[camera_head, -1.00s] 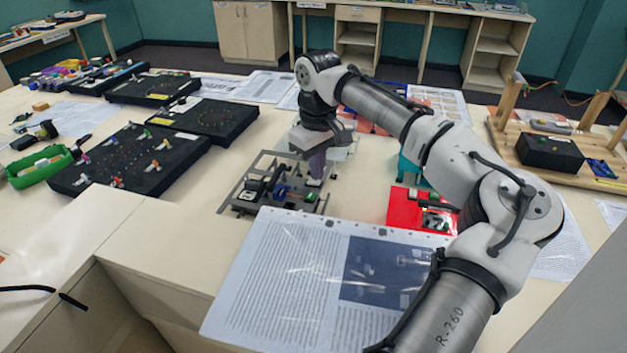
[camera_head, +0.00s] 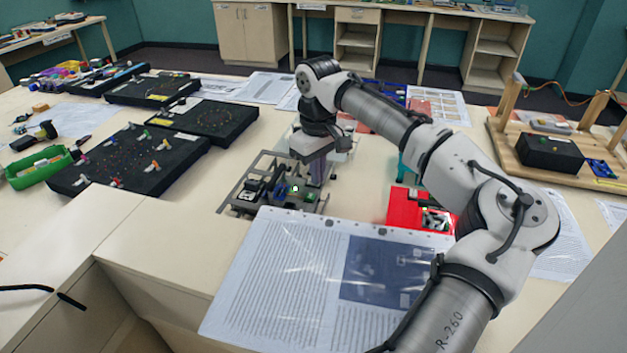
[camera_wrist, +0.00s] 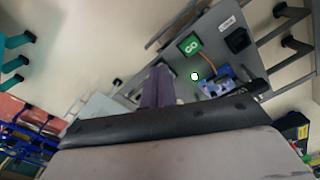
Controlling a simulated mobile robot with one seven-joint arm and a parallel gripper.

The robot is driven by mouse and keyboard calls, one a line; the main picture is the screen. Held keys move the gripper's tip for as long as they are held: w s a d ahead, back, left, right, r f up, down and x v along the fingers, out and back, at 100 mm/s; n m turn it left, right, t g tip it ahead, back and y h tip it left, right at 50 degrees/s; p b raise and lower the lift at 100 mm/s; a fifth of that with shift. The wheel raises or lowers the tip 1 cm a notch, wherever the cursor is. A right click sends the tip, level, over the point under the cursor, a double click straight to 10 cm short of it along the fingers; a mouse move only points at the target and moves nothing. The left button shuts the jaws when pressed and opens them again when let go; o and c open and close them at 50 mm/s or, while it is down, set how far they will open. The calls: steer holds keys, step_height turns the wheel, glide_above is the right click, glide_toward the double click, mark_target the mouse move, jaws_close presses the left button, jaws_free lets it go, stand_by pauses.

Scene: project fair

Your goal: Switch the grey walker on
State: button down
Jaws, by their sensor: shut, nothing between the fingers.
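The grey walker (camera_head: 262,170) is a flat grey frame with dark leg parts, on the table in the middle of the head view. In the wrist view its grey plate (camera_wrist: 215,22) carries a green button marked GO (camera_wrist: 190,44), a blue circuit board (camera_wrist: 213,82) and a small round lamp (camera_wrist: 195,76) that shows bright white. The lamp also shows as a white spot in the head view (camera_head: 295,188). My gripper (camera_wrist: 158,88) is shut and empty, its purple-grey fingertips beside the plate's edge, apart from the GO button. In the head view my gripper (camera_head: 318,183) hangs at the walker's right side.
A red device (camera_head: 405,207) lies right of the walker, and a teal one stands partly behind my arm. A printed sheet (camera_head: 290,270) lies in front. Black boards (camera_head: 120,165) and a green tray (camera_head: 38,168) are at left. A wooden stand (camera_head: 510,150) is at right.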

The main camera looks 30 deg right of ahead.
steer(key=shift+a+r+p, duration=0.1)
steer(key=shift+r+p, duration=0.55)
steer(key=shift+p, duration=0.25)
step_height(320, 180, up, 6)
steer(key=p, duration=0.5)
steer(key=shift+f, duration=0.25)
